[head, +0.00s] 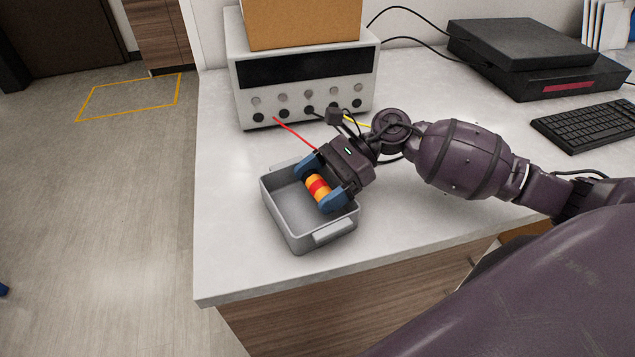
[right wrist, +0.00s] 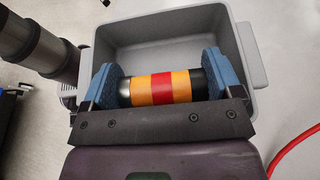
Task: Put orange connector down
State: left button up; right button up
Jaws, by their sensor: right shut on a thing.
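The orange connector (head: 318,188) is a short cylinder with orange bands, a red middle band and dark and metal ends. My right gripper (head: 320,187) is shut on it, with blue finger pads at its two ends. The connector also shows in the right wrist view (right wrist: 160,87), lying crosswise between the pads. The gripper holds it over the grey tray (head: 281,226), toward the tray's right side. I cannot tell whether the connector touches the tray floor. The visible part of the tray is empty. My left gripper is not in view.
A grey instrument (head: 247,105) with knobs and cables stands behind the tray, with a cardboard box (head: 300,22) on top. A red cable (head: 294,133) runs close to the gripper. A keyboard (head: 590,125) and black devices (head: 520,55) are at right. The counter left of the tray is clear.

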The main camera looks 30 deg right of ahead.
jog(key=shift+s+f+b, duration=0.1)
jog(key=shift+f+b, duration=0.25)
jog(key=shift+f, duration=0.1)
jog(key=o, duration=0.7)
jog(key=shift+f, duration=0.1)
jog(key=shift+o, duration=0.2)
jog(key=shift+f, duration=0.1)
jog(key=shift+d+r+p, duration=0.1)
jog(key=shift+r+p, duration=0.7)
jog(key=shift+r, duration=0.05)
jog(key=b+v, duration=0.2)
jog(key=v, duration=1)
